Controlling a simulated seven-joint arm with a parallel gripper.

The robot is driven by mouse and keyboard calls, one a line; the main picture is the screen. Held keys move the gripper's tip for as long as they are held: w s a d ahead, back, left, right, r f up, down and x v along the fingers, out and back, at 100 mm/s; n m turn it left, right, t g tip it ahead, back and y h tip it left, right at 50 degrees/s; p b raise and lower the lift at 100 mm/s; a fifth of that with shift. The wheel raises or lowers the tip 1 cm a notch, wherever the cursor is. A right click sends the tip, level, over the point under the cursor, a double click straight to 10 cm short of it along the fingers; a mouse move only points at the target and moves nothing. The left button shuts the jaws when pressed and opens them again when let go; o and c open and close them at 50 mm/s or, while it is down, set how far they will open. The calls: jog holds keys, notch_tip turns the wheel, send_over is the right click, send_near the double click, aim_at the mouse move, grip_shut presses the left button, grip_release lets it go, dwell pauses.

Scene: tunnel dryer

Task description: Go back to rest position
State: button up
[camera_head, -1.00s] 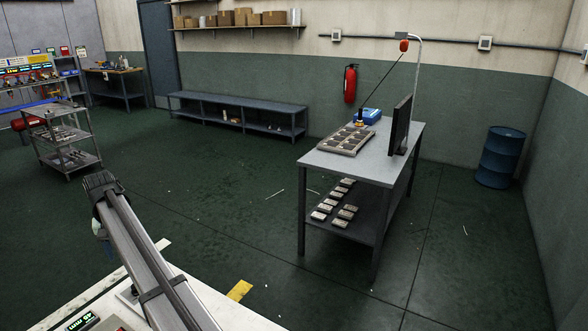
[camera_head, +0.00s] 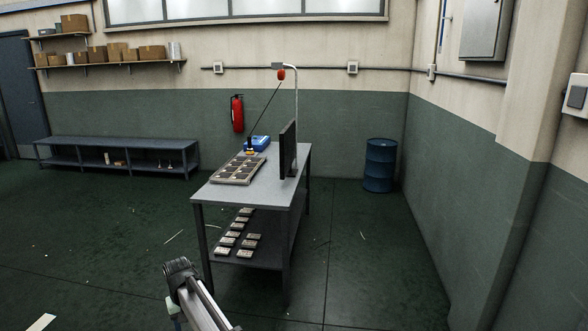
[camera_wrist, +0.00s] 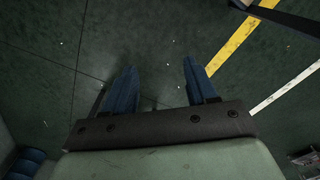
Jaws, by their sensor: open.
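My gripper shows in the wrist view (camera_wrist: 160,88). Its two blue fingers are spread apart with nothing between them, and the dark green floor (camera_wrist: 150,35) lies below. In the head view, part of my arm rises from the bottom edge, in front of the workbench (camera_head: 262,192). The gripper's fingers cannot be made out in the head view.
A blue barrel (camera_head: 380,166) stands by the right wall. A low bench (camera_head: 118,142) stands at the back left. Floor between is open.

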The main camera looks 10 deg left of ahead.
jog(key=w+d+f+m, duration=0.1)
jog(key=d+f, duration=0.2)
jog(key=d, duration=0.9)
jog(key=w+d+f+m, duration=0.2)
jog(key=d+f, duration=0.2)
jog(key=d, duration=0.7)
jog(key=w+d+f+m, duration=0.1)
jog(key=d+f, duration=0.2)
jog(key=d, duration=0.9)
jog(key=s+d+f+m, duration=0.15)
jog(key=s+d, duration=0.25)
jog(key=d, duration=0.4)
jog(key=s+d+f+m, duration=0.1)
jog(key=s+d+f, duration=0.15)
jog(key=d, duration=0.65)
jog(key=s+d+f+m, duration=0.1)
jog(key=s+d, duration=0.3)
jog(key=d, duration=0.4)
jog(key=s+f+g, duration=0.3)
jog(key=s+f, duration=0.7)
jog(key=s, duration=0.4)
jog(key=s+f+g, duration=0.3)
jog(key=s+f, duration=0.8)
jog(key=s, duration=0.4)
jog(key=shift+s+a+g, duration=0.15)
jog(key=shift+a+g, duration=0.1)
jog(key=shift+g, duration=0.15)
